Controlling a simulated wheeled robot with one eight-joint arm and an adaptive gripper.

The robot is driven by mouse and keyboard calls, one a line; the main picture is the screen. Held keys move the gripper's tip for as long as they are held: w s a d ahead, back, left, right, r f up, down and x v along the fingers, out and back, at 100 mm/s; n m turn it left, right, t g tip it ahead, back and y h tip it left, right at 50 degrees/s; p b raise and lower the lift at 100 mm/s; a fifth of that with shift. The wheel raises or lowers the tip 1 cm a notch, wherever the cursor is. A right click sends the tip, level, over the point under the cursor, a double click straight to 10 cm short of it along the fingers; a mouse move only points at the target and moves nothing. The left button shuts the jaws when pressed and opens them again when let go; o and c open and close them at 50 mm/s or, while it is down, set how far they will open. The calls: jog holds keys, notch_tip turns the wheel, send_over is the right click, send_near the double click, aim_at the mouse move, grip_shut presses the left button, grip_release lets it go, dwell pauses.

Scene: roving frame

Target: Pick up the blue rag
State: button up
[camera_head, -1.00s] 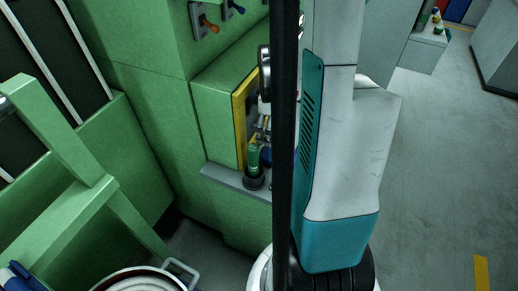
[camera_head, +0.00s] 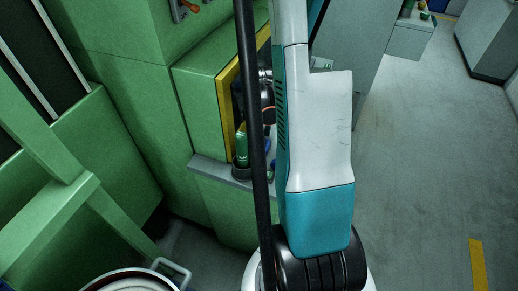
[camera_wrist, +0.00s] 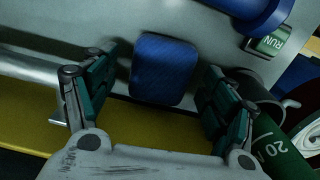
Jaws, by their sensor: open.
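The blue rag (camera_wrist: 163,70) shows in the wrist view as a folded, rounded blue pad on a grey surface. My gripper (camera_wrist: 158,86) is open, with one dark green finger on each side of the rag. The left finger is close to its left edge and the right finger close to its right edge; I cannot tell whether either touches. Nothing is held. In the head view my arm hides the gripper, and I cannot pick out the rag for sure.
A blue round part (camera_wrist: 248,10) and a green RUN label (camera_wrist: 268,43) are near the rag. A yellow edge (camera_wrist: 105,128) runs below.

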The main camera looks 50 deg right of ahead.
jog(key=shift+f, duration=0.5)
jog(key=c, duration=1.2)
jog(key=shift+o, duration=0.2)
jog(key=shift+r, duration=0.1)
jog(key=shift+s+r+p, duration=0.25)
jog(key=shift+r+p, duration=0.2)
jog(key=shift+r, duration=0.05)
notch_tip(320, 180, up, 6)
jog(key=shift+f+p, duration=0.1)
jog(key=shift+p, duration=1.15)
jog(key=s+d+p, duration=0.1)
jog(key=s+d, duration=0.1)
jog(key=s, duration=0.7)
jog(key=s+d+p, duration=0.1)
jog(key=s+d, duration=0.2)
jog(key=s, duration=0.6)
jog(key=shift+s+d, duration=0.25)
jog(key=shift+s, duration=0.15)
